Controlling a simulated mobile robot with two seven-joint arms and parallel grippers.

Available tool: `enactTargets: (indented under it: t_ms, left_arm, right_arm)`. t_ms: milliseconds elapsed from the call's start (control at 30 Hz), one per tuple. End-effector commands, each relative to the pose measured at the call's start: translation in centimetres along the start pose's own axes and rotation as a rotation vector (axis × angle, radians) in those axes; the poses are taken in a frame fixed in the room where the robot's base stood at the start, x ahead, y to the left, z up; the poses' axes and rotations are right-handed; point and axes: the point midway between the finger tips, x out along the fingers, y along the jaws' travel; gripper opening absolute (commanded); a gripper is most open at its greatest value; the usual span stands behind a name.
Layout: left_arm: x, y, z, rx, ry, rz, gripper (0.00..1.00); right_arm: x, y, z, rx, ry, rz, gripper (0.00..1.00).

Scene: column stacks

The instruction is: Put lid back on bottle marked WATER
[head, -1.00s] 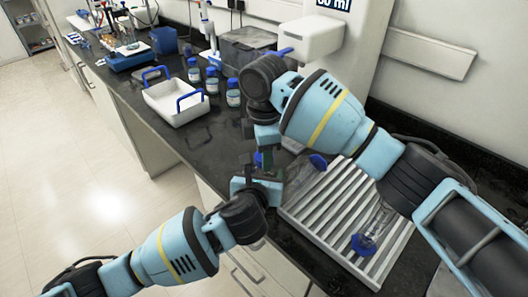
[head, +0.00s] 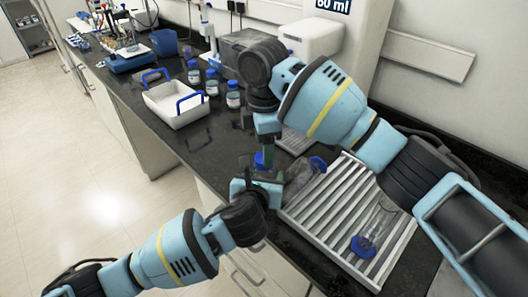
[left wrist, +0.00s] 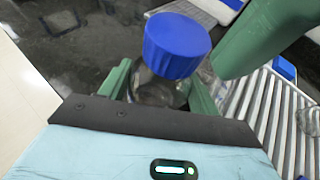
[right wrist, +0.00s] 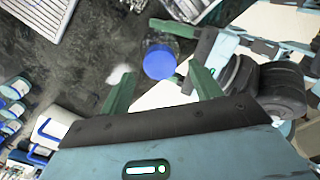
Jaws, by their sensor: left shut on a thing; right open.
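My left gripper (head: 258,183) is shut on a clear bottle (left wrist: 160,88), which stands between its green fingers in the left wrist view. A blue lid (left wrist: 177,46) is on top of that bottle; it also shows in the head view (head: 262,160) and right wrist view (right wrist: 159,60). I cannot tell whether the lid is fully seated. My right gripper (head: 267,142) is just above the lid, its fingers open and apart from it. In the right wrist view the lid appears beyond the gap between the fingers. No WATER marking is readable on the held bottle.
A ribbed rack (head: 318,215) to the right holds clear bottles with blue caps lying down (head: 363,246). A white tray with blue handles (head: 177,115) and several labelled blue-capped bottles (head: 233,96) stand further back. Dark counter (head: 205,145) between is clear.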

Motion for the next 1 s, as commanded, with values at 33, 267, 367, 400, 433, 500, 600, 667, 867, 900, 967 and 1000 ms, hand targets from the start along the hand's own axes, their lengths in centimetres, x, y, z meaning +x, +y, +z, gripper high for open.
enactTargets:
  t_ms: [33,267,367,400,433,500,600,667,867,900,967,1000]
  left_arm:
    - [0.0,0.0,-0.1,0.001,0.001,0.001,0.0]
    - [0.0,0.0,-0.1,0.001,0.001,0.001,0.0]
    - [0.0,0.0,-0.1,0.001,0.001,0.001,0.0]
    - [0.0,0.0,-0.1,0.001,0.001,0.001,0.0]
    - [0.0,0.0,-0.1,0.001,0.001,0.001,0.0]
    - [0.0,0.0,-0.1,0.001,0.001,0.001,0.0]
    - [0.0,0.0,-0.1,0.001,0.001,0.001,0.0]
    - [0.0,0.0,-0.1,0.001,0.001,0.001,0.0]
    - [0.0,0.0,-0.1,0.001,0.001,0.001,0.0]
    - [0.0,0.0,-0.1,0.001,0.001,0.001,0.0]
    - [0.0,0.0,-0.1,0.001,0.001,0.001,0.0]
    - [0.0,0.0,-0.1,0.001,0.001,0.001,0.0]
  right_arm:
    - [-0.6,0.0,0.0,0.0,0.0,0.0,0.63]
    - [-1.2,0.0,0.0,0.001,0.0,-0.001,0.63]
    - [-1.2,0.0,0.0,0.001,0.0,-0.001,0.62]
    - [-1.2,0.0,0.0,0.0,0.0,-0.001,0.6]
    - [-1.2,0.0,0.0,-0.003,0.0,-0.001,0.6]
    - [-1.2,0.0,0.0,-0.023,0.0,-0.001,0.6]
    - [-1.4,0.0,0.0,-0.095,-0.001,0.0,0.6]
    - [-1.6,0.0,0.0,-0.166,-0.002,0.001,0.6]
    - [-2.3,0.1,-0.1,-0.492,-0.003,0.003,0.6]
    - [-2.4,0.1,-0.1,-0.56,-0.004,0.004,0.6]
    - [-2.6,0.1,-0.1,-0.662,-0.004,0.004,0.6]
    - [-2.8,0.1,-0.1,-0.73,-0.004,0.003,0.6]
